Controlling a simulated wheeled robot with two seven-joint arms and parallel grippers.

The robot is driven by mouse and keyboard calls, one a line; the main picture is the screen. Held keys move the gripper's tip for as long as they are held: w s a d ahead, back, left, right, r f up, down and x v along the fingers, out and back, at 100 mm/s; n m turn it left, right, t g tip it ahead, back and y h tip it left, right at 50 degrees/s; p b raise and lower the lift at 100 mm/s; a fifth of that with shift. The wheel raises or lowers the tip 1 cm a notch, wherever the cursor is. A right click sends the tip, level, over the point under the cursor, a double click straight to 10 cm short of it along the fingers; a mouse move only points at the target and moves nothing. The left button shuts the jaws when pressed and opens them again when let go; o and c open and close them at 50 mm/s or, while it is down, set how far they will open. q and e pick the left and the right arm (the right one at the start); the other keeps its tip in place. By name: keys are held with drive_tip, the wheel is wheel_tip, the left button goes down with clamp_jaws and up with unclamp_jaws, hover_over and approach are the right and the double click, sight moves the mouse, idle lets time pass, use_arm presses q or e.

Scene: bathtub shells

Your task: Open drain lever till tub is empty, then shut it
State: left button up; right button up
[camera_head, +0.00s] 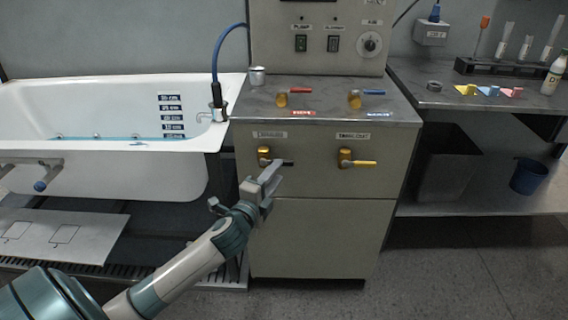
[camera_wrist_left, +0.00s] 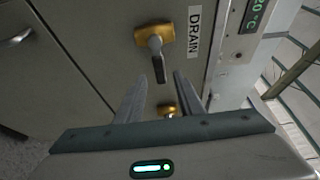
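The drain lever (camera_head: 286,162) is a black handle on a brass valve on the cabinet front, and it points right in the head view. In the left wrist view the black drain lever (camera_wrist_left: 158,62) sits beside a DRAIN label. My left gripper (camera_head: 272,168) is at this lever. In the left wrist view its fingers (camera_wrist_left: 162,76) are apart, with the handle's end around the gap between the tips; contact cannot be made out. The white bathtub (camera_head: 110,174) at the left shows blue water low against its depth scale. My right gripper is out of view.
A yellow-handled valve (camera_head: 358,162) is right of the drain lever. Red (camera_head: 295,91) and blue (camera_head: 370,92) levers are on the cabinet top, near a metal cup (camera_head: 257,76). A bench (camera_head: 420,100) with tubes stands at the right. The floor in front is clear.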

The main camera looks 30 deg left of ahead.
use_arm(q)
drive_tip(key=shift+w+a, duration=0.15)
drive_tip(key=shift+w, duration=0.9)
drive_tip(key=shift+w+a, duration=0.2)
drive_tip(key=shift+w, duration=0.8)
drive_tip(key=shift+w+a, duration=0.15)
drive_tip(key=shift+w, duration=0.9)
clamp_jaws()
